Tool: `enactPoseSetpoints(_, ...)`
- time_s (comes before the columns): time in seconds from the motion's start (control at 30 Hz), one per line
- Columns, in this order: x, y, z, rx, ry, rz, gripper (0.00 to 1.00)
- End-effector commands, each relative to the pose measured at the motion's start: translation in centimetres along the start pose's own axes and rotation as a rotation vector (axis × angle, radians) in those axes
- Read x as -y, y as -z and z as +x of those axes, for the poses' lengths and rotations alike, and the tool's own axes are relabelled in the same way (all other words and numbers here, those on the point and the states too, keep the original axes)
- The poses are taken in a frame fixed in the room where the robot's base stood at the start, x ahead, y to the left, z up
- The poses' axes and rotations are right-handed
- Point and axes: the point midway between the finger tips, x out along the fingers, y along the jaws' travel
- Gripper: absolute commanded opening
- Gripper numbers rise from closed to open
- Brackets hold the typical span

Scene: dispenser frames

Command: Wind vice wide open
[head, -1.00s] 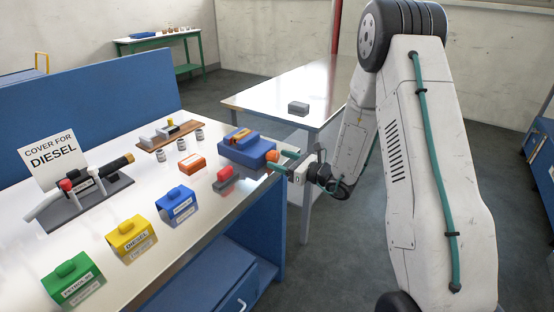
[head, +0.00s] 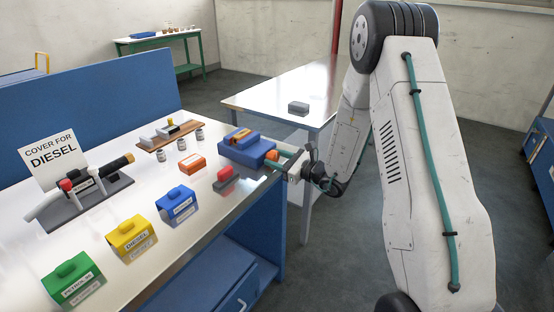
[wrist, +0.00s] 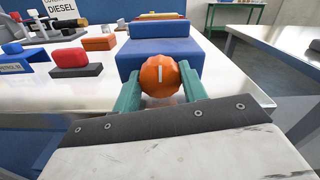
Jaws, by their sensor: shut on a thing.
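The blue vice (head: 247,151) sits at the right edge of the workbench, with an orange piece between its jaws in the head view. Its orange round knob (wrist: 160,76) faces me in the wrist view and carries a white mark that stands about upright. The vice body (wrist: 158,50) is behind the knob. My gripper (head: 277,160) is shut on the knob, with one teal finger on each side. Both fingers also show in the wrist view (wrist: 160,88).
Green (head: 73,280), yellow (head: 131,238) and blue (head: 177,206) labelled covers stand along the bench front. A red block on a grey base (head: 226,178) and an orange block (head: 192,162) lie near the vice. A second table (head: 290,90) stands behind.

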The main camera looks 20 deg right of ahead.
Motion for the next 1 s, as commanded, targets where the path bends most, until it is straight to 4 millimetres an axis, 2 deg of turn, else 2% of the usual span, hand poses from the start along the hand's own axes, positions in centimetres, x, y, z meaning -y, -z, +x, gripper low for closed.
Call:
enactPoseSetpoints(0.23, -0.05, -0.02, 0.0, 0.001, 0.0, -0.202, 0.2)
enactPoseSetpoints(0.57, -0.06, -0.02, -0.01, 0.001, -0.001, -0.22, 0.2)
enactPoseSetpoints(0.6, -0.06, -0.02, -0.01, 0.001, 0.0, -0.22, 0.54)
enactPoseSetpoints(0.63, -0.06, -0.02, -0.01, 0.001, -0.001, -0.219, 0.62)
enactPoseSetpoints(0.67, -0.06, -0.02, -0.01, 0.001, 0.0, -0.219, 0.64)
enactPoseSetpoints(1.0, -0.05, 0.01, -0.01, 0.0, 0.0, -0.177, 0.64)
